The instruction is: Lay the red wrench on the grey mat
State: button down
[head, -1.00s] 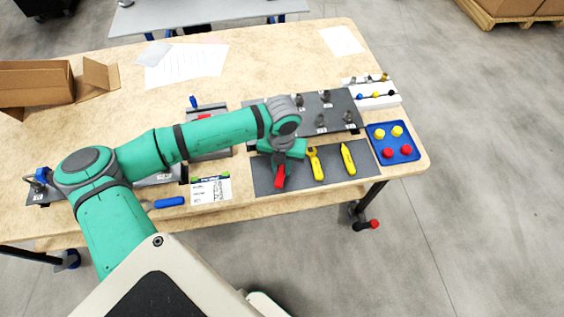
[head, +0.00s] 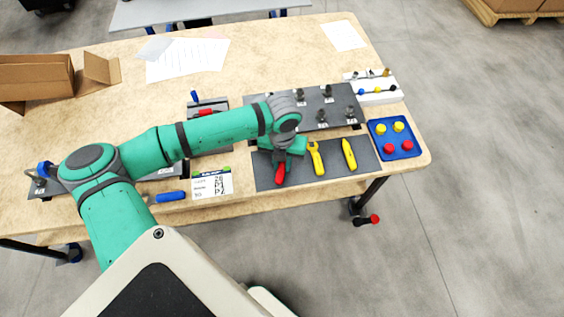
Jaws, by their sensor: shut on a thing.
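The grey mat (head: 322,177) lies along the front edge of the table, below the dark fixture plate. The red wrench (head: 280,175) is at the mat's left part, under my gripper (head: 281,158). My gripper points down and is shut on the wrench. Only the red end of the wrench shows, pointing toward the front edge; the rest is hidden by my gripper and arm. I cannot tell whether the wrench touches the mat. A yellow wrench (head: 316,158) and a yellow marker-like tool (head: 349,154) lie on the mat to the right.
A blue tray (head: 393,153) with yellow and red knobs is right of the mat. A dark plate with pegs (head: 341,104) and a white rack (head: 381,97) stand behind. A label card (head: 211,184) and blue-handled tool (head: 171,197) lie left. The mat's front strip is bare.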

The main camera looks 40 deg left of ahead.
jog(key=shift+f, duration=0.25)
jog(key=c, duration=1.5)
grip_release()
notch_tip(320, 180, up, 11)
jog(key=shift+f, duration=0.1)
jog(key=shift+w+d, duration=0.1)
